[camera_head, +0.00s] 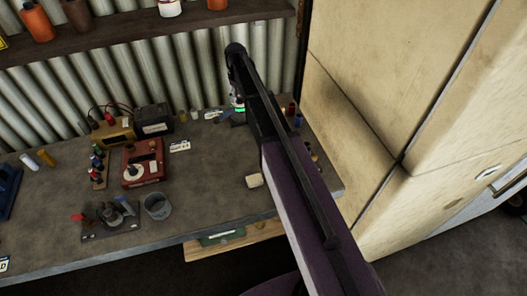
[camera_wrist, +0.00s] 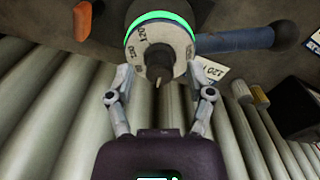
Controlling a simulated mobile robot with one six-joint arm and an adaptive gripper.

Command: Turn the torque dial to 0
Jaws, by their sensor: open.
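A round pale dial (camera_wrist: 160,42) with dark numbers and a glowing green ring is at the top centre of the wrist view. A dark hub and a small pointed tip stand out from its middle. The marking 120 reads on its left side; the full setting is not readable. A blue bar (camera_wrist: 235,40) extends to its right. My gripper (camera_wrist: 165,82) is open, with one finger on each side below the dial; contact is not clear. In the head view a green glow (camera_head: 238,108) shows beside my arm, which hides most of that spot and my gripper.
A red box (camera_head: 145,163) with a white dial, a grey cup (camera_head: 157,206) and a black box (camera_head: 153,121) stand on the grey bench (camera_head: 215,165). A corrugated wall (camera_head: 190,85) is behind and a cream cabinet (camera_head: 370,100) to the right. The bench's middle is fairly clear.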

